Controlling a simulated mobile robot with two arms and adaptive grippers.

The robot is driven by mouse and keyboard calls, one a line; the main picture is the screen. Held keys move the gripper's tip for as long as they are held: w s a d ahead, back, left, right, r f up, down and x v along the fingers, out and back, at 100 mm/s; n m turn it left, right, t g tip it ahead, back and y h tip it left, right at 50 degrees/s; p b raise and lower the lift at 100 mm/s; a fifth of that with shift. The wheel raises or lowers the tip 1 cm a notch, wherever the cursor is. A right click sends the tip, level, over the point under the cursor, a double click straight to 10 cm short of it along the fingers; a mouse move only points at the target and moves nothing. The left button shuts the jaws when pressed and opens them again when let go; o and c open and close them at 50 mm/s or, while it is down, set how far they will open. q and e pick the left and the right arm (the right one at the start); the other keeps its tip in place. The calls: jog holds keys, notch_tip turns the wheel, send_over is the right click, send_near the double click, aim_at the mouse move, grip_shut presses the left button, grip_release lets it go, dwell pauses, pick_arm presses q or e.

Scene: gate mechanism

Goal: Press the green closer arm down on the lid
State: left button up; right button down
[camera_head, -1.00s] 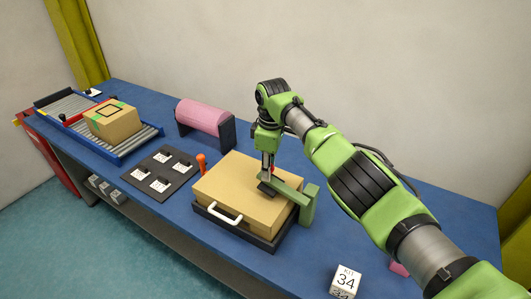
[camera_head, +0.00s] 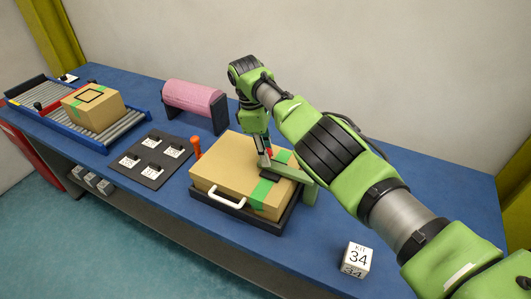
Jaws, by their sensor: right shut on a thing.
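The green closer arm (camera_head: 296,173) reaches from a post at the right side of the tan box across its lid (camera_head: 232,159). Its dark pad (camera_head: 271,177) looks to lie on the lid, though the exact contact is hard to see. My right gripper (camera_head: 265,163) points down over the lid and is shut on the closer arm, by a small red part; the fingers partly hide the grip. A green tape strip (camera_head: 261,192) runs over the lid and down the front of the box, passing under the arm. My left gripper is not in view.
The box sits in a black tray (camera_head: 237,213) with a white handle (camera_head: 226,197). An orange-red lever (camera_head: 196,147) stands at its left. A pink roll (camera_head: 194,98), a dark label board (camera_head: 151,158) and a taped carton (camera_head: 93,106) are farther left. A white "34" cube (camera_head: 356,259) sits near the front edge.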

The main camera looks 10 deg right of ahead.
jog(key=c, duration=1.8)
grip_release()
jog(key=shift+s+f, duration=0.1)
jog(key=shift+f, duration=0.1)
jog(key=shift+o, duration=0.5)
jog(key=shift+a, duration=0.1)
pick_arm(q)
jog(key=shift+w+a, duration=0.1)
pick_arm(e)
notch_tip(320, 180, up, 10)
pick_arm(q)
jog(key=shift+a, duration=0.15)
pick_arm(e)
jog(key=shift+f, duration=0.1)
